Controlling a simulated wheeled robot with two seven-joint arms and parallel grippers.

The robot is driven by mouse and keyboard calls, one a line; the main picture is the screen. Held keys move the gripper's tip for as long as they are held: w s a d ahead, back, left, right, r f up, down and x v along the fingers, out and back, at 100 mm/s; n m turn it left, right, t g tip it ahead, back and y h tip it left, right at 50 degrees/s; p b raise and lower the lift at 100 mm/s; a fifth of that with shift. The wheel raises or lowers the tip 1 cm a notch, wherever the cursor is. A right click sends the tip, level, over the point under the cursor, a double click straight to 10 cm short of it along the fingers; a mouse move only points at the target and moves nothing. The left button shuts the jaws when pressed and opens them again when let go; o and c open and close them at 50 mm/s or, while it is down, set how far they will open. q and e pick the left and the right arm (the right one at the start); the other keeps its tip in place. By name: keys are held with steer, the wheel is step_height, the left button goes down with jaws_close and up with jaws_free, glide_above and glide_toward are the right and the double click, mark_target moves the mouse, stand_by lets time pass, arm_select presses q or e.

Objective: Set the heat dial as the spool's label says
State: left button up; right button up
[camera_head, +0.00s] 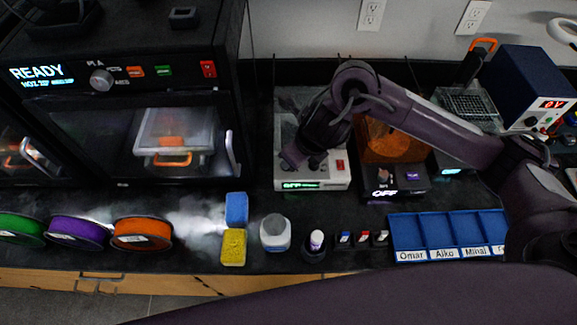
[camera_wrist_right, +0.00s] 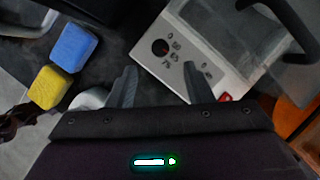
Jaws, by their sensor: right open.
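My right gripper (camera_head: 300,160) is open over the front of a white box (camera_head: 338,178). In the right wrist view its fingers (camera_wrist_right: 162,86) are apart, with nothing between them. Beyond them, the box's panel (camera_wrist_right: 185,85) shows a dark round dial (camera_wrist_right: 160,47) with small numbers, perhaps 50, 65 and 75, at its lower right. The dial is apart from the fingers. My left gripper is not in view.
A printer (camera_head: 110,100) reading READY stands at the left. Blue (camera_head: 236,209) and yellow (camera_head: 233,247) sponges and a white jar (camera_head: 275,232) lie before the white box. An orange-windowed device (camera_head: 385,145) reading OFF and a blue tray (camera_head: 405,232) are to the right.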

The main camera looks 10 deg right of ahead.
steer(key=x, duration=0.7)
steer(key=shift+f, duration=0.1)
steer(key=shift+c, duration=0.5)
steer(key=c, duration=0.9)
steer(key=m+p, duration=0.1)
steer(key=m+h+p, duration=0.1)
steer(key=m, duration=0.1)
steer(key=m+p, duration=0.1)
steer(key=shift+a+r+h, duration=0.2)
steer(key=shift+r+h, duration=0.05)
steer(key=shift+h, duration=0.05)
steer(key=m+h+p, duration=0.1)
steer(key=m+p, duration=0.2)
steer(key=shift+a, duration=0.1)
steer(key=shift+w+f+m+h, duration=0.15)
steer(key=shift+m+h, duration=0.15)
steer(key=shift+m, duration=0.3)
